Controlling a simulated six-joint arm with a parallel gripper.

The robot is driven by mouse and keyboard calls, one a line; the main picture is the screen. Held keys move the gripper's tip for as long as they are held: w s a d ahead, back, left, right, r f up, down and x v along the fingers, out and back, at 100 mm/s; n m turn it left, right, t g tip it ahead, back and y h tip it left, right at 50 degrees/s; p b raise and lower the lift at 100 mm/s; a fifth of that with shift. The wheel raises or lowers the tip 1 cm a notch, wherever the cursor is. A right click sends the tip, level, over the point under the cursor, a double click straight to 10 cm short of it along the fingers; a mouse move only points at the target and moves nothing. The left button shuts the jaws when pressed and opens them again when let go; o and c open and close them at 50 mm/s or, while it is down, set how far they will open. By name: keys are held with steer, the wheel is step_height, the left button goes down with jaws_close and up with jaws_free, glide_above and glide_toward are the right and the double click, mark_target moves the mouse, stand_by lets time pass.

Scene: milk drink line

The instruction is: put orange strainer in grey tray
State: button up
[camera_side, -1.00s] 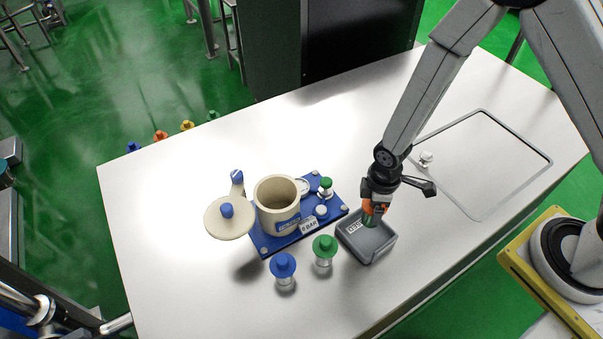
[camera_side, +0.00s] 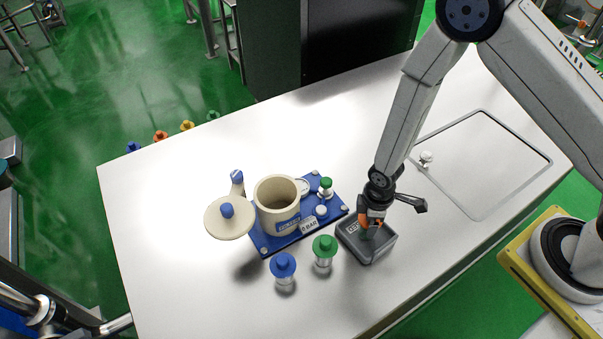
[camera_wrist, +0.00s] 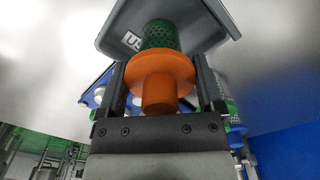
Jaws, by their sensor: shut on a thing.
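The orange strainer (camera_wrist: 160,75) has an orange flange and knob with a dark green mesh part. My gripper (camera_side: 371,220) is shut on its orange part. The strainer is over the grey tray (camera_side: 383,247), with its mesh end toward the tray floor; I cannot tell if it touches. In the wrist view, the strainer sits between both fingers of my gripper (camera_wrist: 162,85). The grey tray (camera_wrist: 222,28) fills the top behind it. In the side view my gripper hides most of the strainer.
A blue base (camera_side: 258,241) with a cream pot (camera_side: 275,215) stands left of the tray. A green-topped strainer (camera_side: 325,248) and a blue-topped strainer (camera_side: 283,268) stand in front. A cream lid (camera_side: 225,222) is at the left. The table's right side is mostly clear.

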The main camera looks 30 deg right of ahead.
steer(key=shift+f, duration=0.45)
steer(key=shift+f, duration=0.15)
steer(key=o, duration=1.3)
steer(key=shift+r, duration=0.25)
steer(key=shift+r, duration=5.95)
